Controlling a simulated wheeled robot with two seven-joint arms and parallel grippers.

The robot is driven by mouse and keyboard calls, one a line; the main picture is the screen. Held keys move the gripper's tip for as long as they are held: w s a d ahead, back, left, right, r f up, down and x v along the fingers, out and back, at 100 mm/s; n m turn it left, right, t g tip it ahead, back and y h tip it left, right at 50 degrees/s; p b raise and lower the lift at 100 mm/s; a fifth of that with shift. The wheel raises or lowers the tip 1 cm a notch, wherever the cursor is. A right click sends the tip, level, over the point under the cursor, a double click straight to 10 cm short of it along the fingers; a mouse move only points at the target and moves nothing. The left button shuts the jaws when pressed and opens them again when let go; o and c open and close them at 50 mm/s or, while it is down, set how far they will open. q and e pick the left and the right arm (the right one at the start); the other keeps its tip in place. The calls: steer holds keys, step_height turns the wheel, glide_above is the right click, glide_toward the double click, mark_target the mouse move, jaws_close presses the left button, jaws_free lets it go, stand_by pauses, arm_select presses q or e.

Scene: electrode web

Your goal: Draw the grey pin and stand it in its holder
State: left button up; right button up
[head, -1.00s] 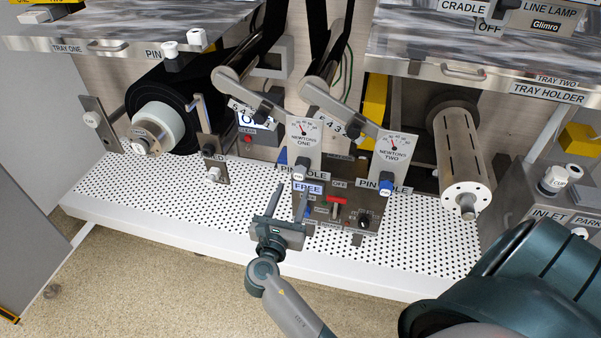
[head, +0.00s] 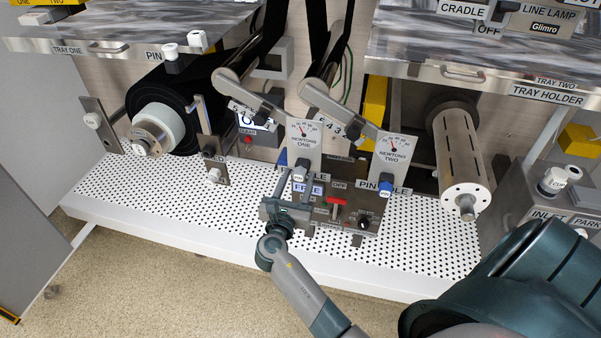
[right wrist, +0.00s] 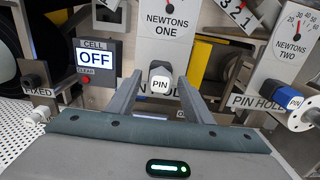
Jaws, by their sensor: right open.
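The grey pin (head: 299,175) with a white PIN-marked end sits in the PIN HOLE plate below the NEWTONS ONE dial (head: 304,138). In the right wrist view the pin (right wrist: 160,80) shows between the two fingers, its marked end facing the camera. My right gripper (head: 290,187) is open in front of it, one finger on either side; I cannot tell whether they touch it. A label reading PIN (head: 153,54) is on the edge of tray one, beside white-capped parts; I cannot tell which part is the holder. My left gripper is not in view.
A blue-collared pin (head: 386,187) sits under the NEWTONS TWO dial (head: 396,148). A panel with a red switch (head: 336,201) lies close right of my right gripper. The CELL box (right wrist: 98,60) stands left. The perforated white shelf (head: 230,225) has bare room.

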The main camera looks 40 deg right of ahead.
steer(key=c, duration=1.1)
steer(key=shift+s+a+p, duration=0.3)
steer(key=shift+s+a, duration=0.1)
steer(key=shift+a, duration=0.05)
stand_by(0.4)
steer(key=shift+p+v, duration=0.65)
steer(key=shift+v, duration=1.2)
steer(key=shift+r, duration=0.15)
